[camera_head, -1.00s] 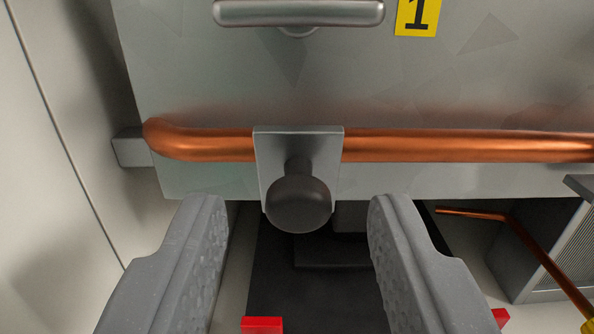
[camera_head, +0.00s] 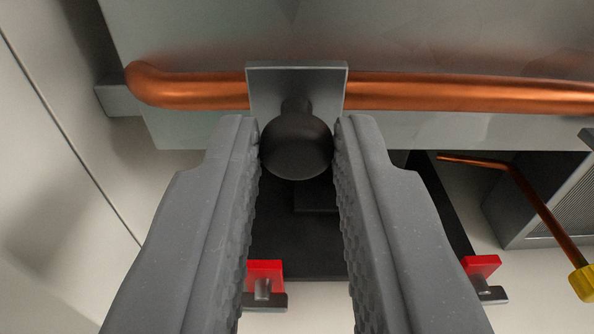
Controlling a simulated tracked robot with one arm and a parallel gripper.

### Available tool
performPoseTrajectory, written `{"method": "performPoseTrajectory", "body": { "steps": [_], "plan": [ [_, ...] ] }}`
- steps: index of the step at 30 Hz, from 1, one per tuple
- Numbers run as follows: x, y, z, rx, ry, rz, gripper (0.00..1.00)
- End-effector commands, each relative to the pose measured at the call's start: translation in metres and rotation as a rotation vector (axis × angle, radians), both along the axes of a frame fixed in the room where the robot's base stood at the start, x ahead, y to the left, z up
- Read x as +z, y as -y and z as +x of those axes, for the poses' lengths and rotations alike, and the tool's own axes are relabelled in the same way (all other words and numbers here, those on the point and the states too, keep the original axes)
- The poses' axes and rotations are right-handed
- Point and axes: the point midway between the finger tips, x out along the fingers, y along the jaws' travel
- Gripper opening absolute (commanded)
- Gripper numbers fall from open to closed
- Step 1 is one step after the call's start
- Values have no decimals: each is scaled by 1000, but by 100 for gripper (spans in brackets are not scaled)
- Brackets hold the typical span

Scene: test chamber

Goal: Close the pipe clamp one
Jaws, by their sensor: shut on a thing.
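The pipe clamp is a grey metal plate (camera_head: 265,85) sitting over a horizontal copper pipe (camera_head: 450,93) on a grey panel. A dark round knob (camera_head: 297,146) sticks out from the plate towards me. My gripper (camera_head: 297,148) has its two grey ridged fingers on either side of the knob, shut on it near the fingertips. The fingers hide the lower edges of the plate beside the knob.
Below the panel is a dark recess with two red blocks (camera_head: 266,270) (camera_head: 481,265) on grey brackets. A grey vented box (camera_head: 545,195) and a thin copper rod with a yellow end (camera_head: 583,283) are at the right. A pale wall (camera_head: 50,180) is close at the left.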

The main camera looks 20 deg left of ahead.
Motion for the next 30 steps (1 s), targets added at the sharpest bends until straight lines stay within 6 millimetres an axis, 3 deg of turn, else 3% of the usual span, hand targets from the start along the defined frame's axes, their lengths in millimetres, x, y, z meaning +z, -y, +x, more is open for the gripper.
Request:
{"method": "performPoseTrajectory", "body": {
  "steps": [4, 16, 17, 18, 30],
  "plan": [
    [12, -2, 3, 1, -73, -30, 0],
    [9, -2, 4, 0, -117, -46, 0],
    [9, -2, 4, 0, -117, -46, 28],
    [9, -2, 4, 0, -117, -46, 39],
    [9, 0, 0, -1, -119, -46, 40]
  ]
}}
